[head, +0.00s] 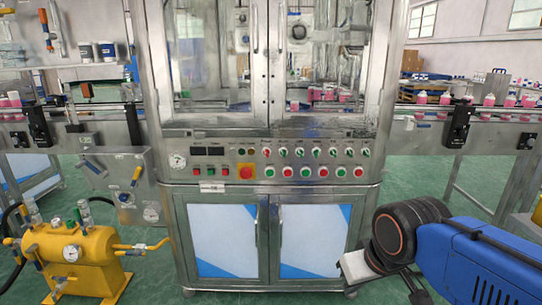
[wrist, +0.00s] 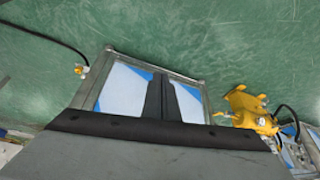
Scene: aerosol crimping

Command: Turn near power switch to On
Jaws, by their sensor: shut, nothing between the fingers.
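The machine's control panel (head: 275,160) runs across the front of the steel cabinet in the head view. A row of small selector switches (head: 316,152) sits above a row of green and red buttons (head: 314,172). I cannot tell which switch is the near power switch, or its position. My gripper shows in the wrist view as two dark fingers (wrist: 163,80) close together, shut and empty, in front of the cabinet's lower doors (wrist: 122,88). In the head view my arm is at the lower right, apart from the panel; the fingers are not clear there.
A yellow tank (head: 72,258) stands at lower left. Conveyors with pink bottles (head: 478,104) flank the machine.

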